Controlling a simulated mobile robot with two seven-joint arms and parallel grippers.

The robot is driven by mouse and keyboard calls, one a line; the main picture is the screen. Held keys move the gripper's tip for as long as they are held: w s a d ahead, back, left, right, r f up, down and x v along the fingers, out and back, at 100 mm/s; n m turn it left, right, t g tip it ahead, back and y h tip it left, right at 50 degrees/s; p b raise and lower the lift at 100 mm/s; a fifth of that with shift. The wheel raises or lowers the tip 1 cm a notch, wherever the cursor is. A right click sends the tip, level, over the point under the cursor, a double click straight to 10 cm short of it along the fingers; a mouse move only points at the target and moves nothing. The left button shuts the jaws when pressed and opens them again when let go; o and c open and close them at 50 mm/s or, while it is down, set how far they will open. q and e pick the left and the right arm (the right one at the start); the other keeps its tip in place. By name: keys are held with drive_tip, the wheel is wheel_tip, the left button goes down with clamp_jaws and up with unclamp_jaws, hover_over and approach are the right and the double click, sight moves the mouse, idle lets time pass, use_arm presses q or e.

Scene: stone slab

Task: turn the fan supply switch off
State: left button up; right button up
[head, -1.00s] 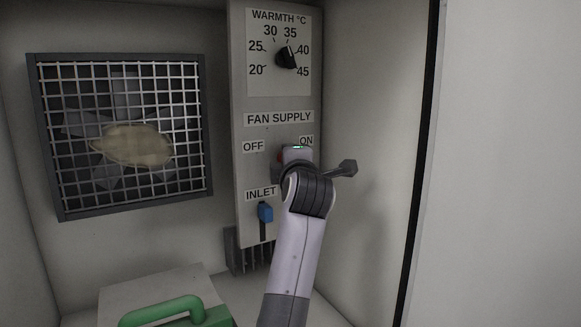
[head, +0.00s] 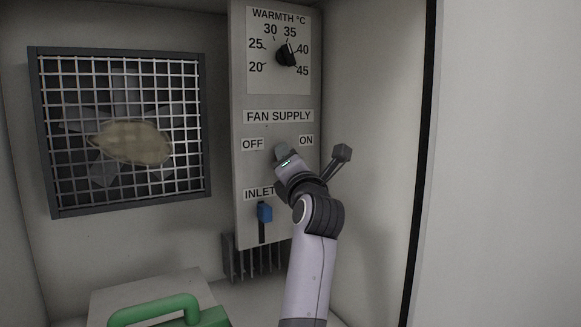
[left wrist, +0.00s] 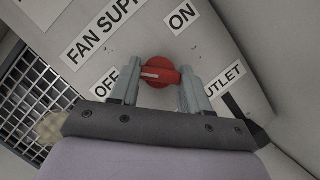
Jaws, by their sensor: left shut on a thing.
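The fan supply switch is a red round knob with a white mark, seen in the left wrist view (left wrist: 160,72). It sits on the grey panel (head: 250,95) between the OFF label (left wrist: 105,78) and the ON label (left wrist: 183,17). Its white mark points toward OFF. My left gripper (left wrist: 161,76) is shut on the knob, one finger on each side. In the head view my left gripper (head: 283,156) is at the panel under the FAN SUPPLY label and hides the knob. My right gripper is not in view.
Above is a black warmth dial (head: 286,55). Below left is a blue slider (head: 265,212) in a slot under INLET. A fan behind a wire grille (head: 125,130) is on the left wall. A green handle (head: 153,311) is at the bottom. The right wall is close.

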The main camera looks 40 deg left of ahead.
use_arm(q)
drive_tip(key=shift+f, duration=0.1)
idle(0.4)
drive_tip(key=o, duration=1.1)
drive_tip(key=shift+c, duration=0.2)
drive_tip(key=v, duration=0.7)
drive_tip(key=shift+b, duration=0.45)
drive_tip(key=shift+d, duration=0.1)
